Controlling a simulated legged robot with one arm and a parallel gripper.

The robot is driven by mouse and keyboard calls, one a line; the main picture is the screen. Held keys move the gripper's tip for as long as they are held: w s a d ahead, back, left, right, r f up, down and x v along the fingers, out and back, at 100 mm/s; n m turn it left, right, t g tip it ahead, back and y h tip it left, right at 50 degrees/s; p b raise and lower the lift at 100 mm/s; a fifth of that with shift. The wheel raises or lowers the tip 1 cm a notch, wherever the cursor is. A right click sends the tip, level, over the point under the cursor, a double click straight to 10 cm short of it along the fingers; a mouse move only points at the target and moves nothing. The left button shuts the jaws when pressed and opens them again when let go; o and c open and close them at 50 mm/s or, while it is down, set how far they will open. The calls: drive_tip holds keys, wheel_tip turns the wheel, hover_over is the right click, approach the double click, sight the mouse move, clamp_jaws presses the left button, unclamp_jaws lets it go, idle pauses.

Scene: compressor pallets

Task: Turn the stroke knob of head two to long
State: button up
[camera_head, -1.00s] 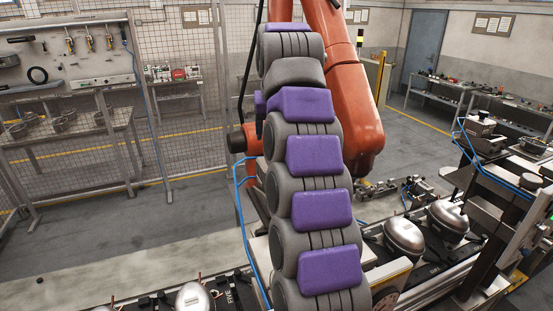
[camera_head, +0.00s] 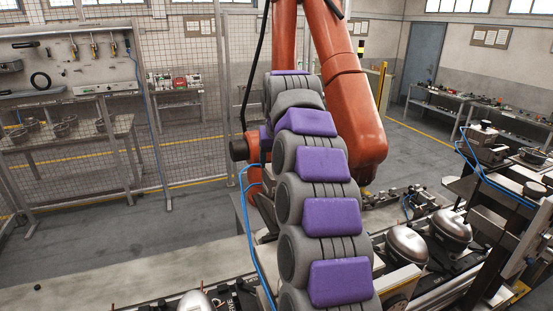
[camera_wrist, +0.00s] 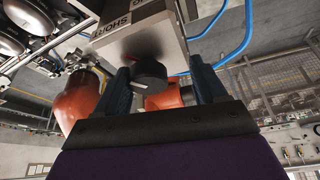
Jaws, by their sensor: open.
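The stroke knob, a round black knob (camera_wrist: 150,75) with a pale mark on its face, shows in the wrist view under a light metal box (camera_wrist: 150,35). The box has a label (camera_wrist: 118,23) that appears upside down and reads SHORT, partly cut off. My gripper (camera_wrist: 160,66) is open, with one blue finger on each side of the knob. Gaps show between the knob and both fingers; I cannot tell any contact. Which head this knob belongs to is not readable. In the head view my arm hides the gripper and the knob.
An orange robot arm (camera_head: 345,100) stands just behind my arm. Silver compressors (camera_head: 407,245) sit on pallets along the line, with another at the lower left (camera_head: 195,302). Blue hoses (camera_wrist: 238,35) run close to the box. A mesh fence (camera_head: 190,110) stands at the back left.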

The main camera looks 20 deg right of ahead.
drive_tip(key=shift+s+d+r, duration=0.1)
drive_tip(key=shift+s+d, duration=0.1)
drive_tip(key=shift+d, duration=0.15)
drive_tip(key=shift+w+d, duration=0.1)
drive_tip(key=shift+d, duration=0.5)
drive_tip(key=shift+c, duration=2.1)
drive_tip(key=shift+a, duration=0.45)
drive_tip(key=c, duration=0.4)
drive_tip(key=shift+c, duration=1)
drive_tip(key=shift+d, duration=0.2)
